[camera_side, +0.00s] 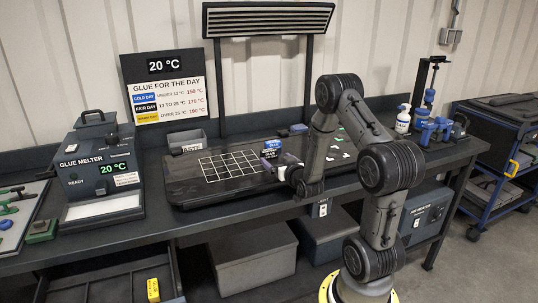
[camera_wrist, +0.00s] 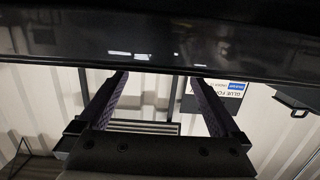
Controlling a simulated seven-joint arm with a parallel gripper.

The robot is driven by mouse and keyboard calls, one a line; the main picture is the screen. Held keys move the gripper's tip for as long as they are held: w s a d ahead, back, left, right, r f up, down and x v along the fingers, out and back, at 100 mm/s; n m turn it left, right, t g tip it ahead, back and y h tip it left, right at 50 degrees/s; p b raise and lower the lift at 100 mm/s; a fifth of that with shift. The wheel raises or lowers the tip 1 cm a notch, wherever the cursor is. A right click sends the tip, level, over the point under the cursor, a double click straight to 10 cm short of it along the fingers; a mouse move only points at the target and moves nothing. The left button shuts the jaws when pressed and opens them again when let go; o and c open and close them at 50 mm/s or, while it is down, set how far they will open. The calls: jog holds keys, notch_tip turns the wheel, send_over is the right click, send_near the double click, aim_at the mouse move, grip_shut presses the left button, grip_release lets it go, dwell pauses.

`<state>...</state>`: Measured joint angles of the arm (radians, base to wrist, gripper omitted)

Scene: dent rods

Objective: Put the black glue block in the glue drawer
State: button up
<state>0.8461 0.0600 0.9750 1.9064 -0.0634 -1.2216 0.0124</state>
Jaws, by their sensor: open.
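My gripper (camera_side: 270,157) is low over the dark panel on the bench, beside the white grid, in the side view. In the wrist view my gripper (camera_wrist: 158,78) has its two purple fingers wide apart with nothing between them. An open drawer (camera_side: 172,277) under the left end of the bench holds a yellow block (camera_side: 153,289); no label shows on this drawer. I cannot make out a black glue block in either view. A small blue-labelled item (camera_side: 285,159) shows right beside my gripper, partly hidden by it.
The glue melter (camera_side: 98,170) stands on the left, reading 20 °C. The sign (camera_side: 168,88) pairs black with a fair day, 13 to 25 °C. A grey bin (camera_side: 187,142) and a small blue item (camera_side: 298,128) sit behind the panel (camera_side: 185,195). A lamp stands behind.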

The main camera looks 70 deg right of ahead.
aim_at(270, 151)
jog(key=shift+r+x, duration=0.15)
jog(key=shift+x, duration=1.55)
jog(key=shift+r+x, duration=0.15)
jog(key=shift+x, duration=1.5)
jog(key=shift+s+d, duration=0.1)
jog(key=shift+d, duration=0.05)
jog(key=shift+c, duration=0.2)
jog(key=c, duration=1.4)
jog(key=shift+o, duration=0.2)
jog(key=shift+s+r, duration=0.1)
